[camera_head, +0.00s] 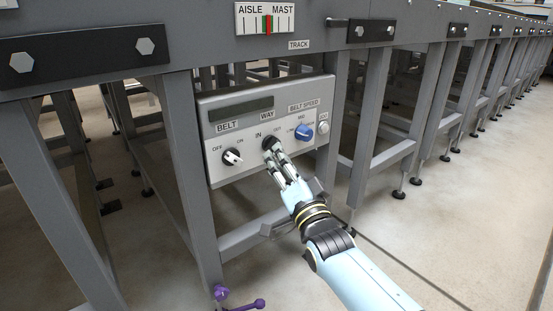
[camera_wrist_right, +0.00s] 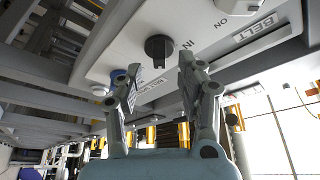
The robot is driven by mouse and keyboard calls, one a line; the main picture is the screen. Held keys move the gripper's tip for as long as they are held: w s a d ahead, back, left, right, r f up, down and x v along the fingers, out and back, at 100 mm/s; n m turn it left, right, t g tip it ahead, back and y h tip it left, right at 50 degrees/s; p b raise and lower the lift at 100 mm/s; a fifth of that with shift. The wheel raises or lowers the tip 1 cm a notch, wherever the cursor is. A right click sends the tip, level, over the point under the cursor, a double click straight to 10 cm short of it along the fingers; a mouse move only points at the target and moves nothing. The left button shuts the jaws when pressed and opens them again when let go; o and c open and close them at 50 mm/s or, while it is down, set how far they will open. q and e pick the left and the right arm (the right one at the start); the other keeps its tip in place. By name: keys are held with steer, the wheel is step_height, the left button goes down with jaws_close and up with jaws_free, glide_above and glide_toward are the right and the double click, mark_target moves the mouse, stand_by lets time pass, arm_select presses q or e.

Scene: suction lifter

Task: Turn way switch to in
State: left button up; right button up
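The way switch is a black round knob (camera_head: 268,143) under the WAY label on the grey control panel (camera_head: 225,176). My right gripper (camera_head: 273,163) is just in front of the knob, reaching up from the lower right. In the right wrist view the knob (camera_wrist_right: 158,47) shows beyond the gap between the fingertips of my right gripper (camera_wrist_right: 159,69). The fingers are apart, and I see no clear contact with the knob. I cannot tell which label the knob points to. My left gripper is not in view.
The BELT knob (camera_head: 232,157) is left of the way switch, and the blue BELT SPEED knob (camera_head: 304,132) is to its right. A dark display (camera_head: 240,110) is above. Grey frame legs (camera_head: 193,170) stand beside the panel. An AISLE/MAST gauge (camera_head: 265,18) is above.

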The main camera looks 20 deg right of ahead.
steer(key=shift+b+x, duration=0.35)
steer(key=shift+x, duration=1.25)
steer(key=shift+c, duration=0.4)
jaws_close()
